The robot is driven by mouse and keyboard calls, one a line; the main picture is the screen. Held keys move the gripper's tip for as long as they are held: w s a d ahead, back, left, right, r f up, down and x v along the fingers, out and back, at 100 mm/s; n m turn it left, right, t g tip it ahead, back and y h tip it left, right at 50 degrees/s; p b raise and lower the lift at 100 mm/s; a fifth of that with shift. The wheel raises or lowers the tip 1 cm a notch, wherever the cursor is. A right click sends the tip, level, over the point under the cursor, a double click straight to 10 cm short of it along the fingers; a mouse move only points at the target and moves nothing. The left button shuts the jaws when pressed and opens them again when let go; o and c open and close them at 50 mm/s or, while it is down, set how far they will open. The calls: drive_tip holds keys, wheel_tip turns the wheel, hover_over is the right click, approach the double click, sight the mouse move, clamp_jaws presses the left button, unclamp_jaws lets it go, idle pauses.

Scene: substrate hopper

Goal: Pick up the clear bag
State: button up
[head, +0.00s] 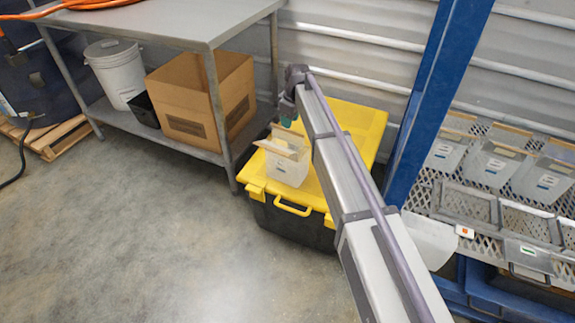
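A clear, whitish bag (287,168) with a tan strip along its open top stands upright on the yellow lid (360,125) of a black tote. My arm reaches from the lower right up to the far side of the lid. Its end, with my gripper (287,112), is small and partly hidden by the wrist, just beyond and above the bag in the picture. I cannot tell whether the fingers are open or shut, or whether they touch the bag.
More clear bags (490,163) stand on a perforated rack at right, beside a blue post (437,90). A metal table (170,22) stands left, with a cardboard box (195,100) and white bucket (117,75) on its lower shelf. The front-left floor is clear.

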sight(288, 135)
drive_tip(key=f+b, duration=0.4)
drive_tip(key=f, duration=0.1)
drive_tip(key=f+b, duration=0.2)
drive_tip(key=f, duration=0.1)
drive_tip(key=shift+w+a+f, duration=0.1)
drive_tip(key=shift+w+a, duration=0.1)
drive_tip(key=shift+a, duration=0.2)
drive_tip(key=shift+r, duration=0.25)
drive_tip(key=shift+c, duration=0.3)
clamp_jaws()
